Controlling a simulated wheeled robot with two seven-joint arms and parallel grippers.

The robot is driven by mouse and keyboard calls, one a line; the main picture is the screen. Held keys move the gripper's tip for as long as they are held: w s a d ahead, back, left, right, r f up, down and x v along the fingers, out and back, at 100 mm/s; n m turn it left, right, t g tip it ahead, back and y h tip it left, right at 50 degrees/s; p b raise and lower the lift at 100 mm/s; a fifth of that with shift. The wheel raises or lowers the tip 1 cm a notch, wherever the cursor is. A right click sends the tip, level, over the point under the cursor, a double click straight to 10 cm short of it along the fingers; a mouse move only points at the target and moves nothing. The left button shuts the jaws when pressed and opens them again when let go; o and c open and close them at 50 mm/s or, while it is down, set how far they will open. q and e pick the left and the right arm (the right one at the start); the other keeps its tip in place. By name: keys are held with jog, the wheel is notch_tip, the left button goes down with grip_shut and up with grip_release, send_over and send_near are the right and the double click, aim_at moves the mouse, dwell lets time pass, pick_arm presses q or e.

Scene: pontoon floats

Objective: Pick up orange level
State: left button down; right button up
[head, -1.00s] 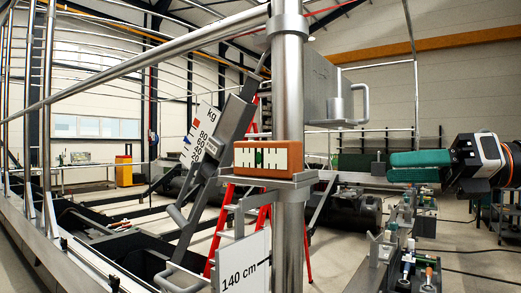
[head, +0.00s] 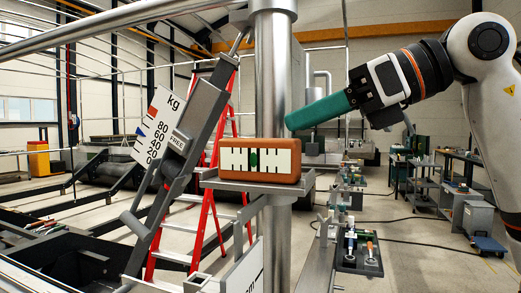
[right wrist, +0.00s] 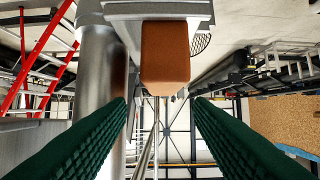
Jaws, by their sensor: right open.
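The orange level (head: 262,159) lies flat on a small grey shelf (head: 255,188) fixed to a thick metal post (head: 272,80). Its white face shows black bars and a green vial. My right gripper (head: 292,121) reaches in from the right, with its green fingers just above and to the right of the level. In the right wrist view the gripper (right wrist: 160,110) is open, its two green fingers wide apart. The end of the orange level (right wrist: 165,55) shows between and beyond them, not touched. My left gripper is not in view.
The post (right wrist: 95,70) stands close beside one finger in the right wrist view. A tilted grey arm with a kg scale (head: 160,125) stands left of the shelf, with a red ladder (head: 215,190) behind. A tool bench (head: 358,245) is at lower right.

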aim_at(262, 139)
jog(key=p+x, duration=0.1)
jog(key=x, duration=0.3)
jog(key=p+x, duration=0.1)
jog(key=x, duration=0.1)
jog(key=shift+s+a+f+p, duration=0.15)
jog(key=shift+a+f+p, duration=0.1)
jog(key=shift+a+p, duration=0.1)
jog(key=shift+a+f, duration=0.2)
jog(key=shift+a, duration=0.05)
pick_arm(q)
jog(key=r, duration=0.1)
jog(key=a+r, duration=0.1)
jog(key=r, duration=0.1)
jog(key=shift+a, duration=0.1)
pick_arm(e)
jog(key=shift+w+a+f, duration=0.15)
jog(key=shift+w+a, duration=0.1)
jog(key=shift+a, duration=0.1)
jog(key=shift+d, duration=0.15)
jog(key=c, duration=0.8)
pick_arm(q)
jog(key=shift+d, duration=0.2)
pick_arm(e)
jog(key=shift+c, duration=0.2)
